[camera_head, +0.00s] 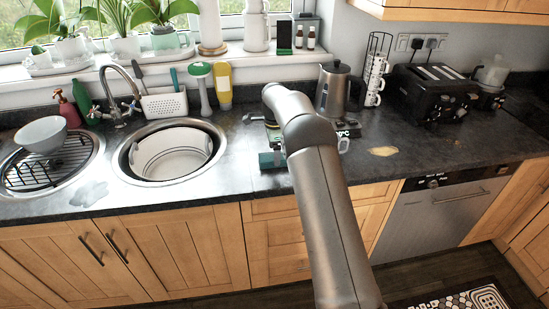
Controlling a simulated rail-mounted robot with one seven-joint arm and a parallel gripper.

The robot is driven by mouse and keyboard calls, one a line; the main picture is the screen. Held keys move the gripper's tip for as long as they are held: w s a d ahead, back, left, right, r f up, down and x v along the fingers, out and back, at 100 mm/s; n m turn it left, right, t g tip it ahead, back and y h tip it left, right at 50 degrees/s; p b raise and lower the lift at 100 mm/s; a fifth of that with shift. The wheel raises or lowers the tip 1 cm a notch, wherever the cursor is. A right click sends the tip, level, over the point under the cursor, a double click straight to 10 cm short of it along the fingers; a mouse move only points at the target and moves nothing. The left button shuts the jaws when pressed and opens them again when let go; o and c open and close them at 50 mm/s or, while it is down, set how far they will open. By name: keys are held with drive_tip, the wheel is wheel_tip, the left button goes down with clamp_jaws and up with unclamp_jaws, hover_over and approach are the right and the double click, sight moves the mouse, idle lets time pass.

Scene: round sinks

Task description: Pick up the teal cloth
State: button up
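The teal cloth (267,160) lies at the front edge of the worktop, right of the round basin, and looks like a small dark teal block. My arm reaches up from the bottom and bends down toward the worktop behind the cloth. My gripper (271,121) is at the arm's far end, above and behind the cloth. Its fingers are mostly hidden by the arm and too small to make out, so I cannot see whether they are open.
Left of the cloth is a sink (128,172) holding a white tub (170,152). A kettle (338,90), a mug rack (377,70) and a black toaster (430,92) stand behind and right of my arm. A tan patch (383,151) marks otherwise clear worktop at right.

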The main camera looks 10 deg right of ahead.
drive_tip(key=shift+f, duration=1.1)
drive_tip(key=c, duration=1.1)
drive_tip(key=shift+o, duration=0.2)
drive_tip(key=shift+r, duration=0.45)
wheel_tip(320, 180, up, 2)
drive_tip(key=shift+r+b, duration=0.2)
drive_tip(key=shift+b, duration=0.2)
drive_tip(key=s+d+r+b, duration=0.5)
drive_tip(key=s+r, duration=0.4)
drive_tip(key=s, duration=0.3)
drive_tip(key=shift+s+d+r, duration=0.35)
drive_tip(key=shift+d, duration=0.15)
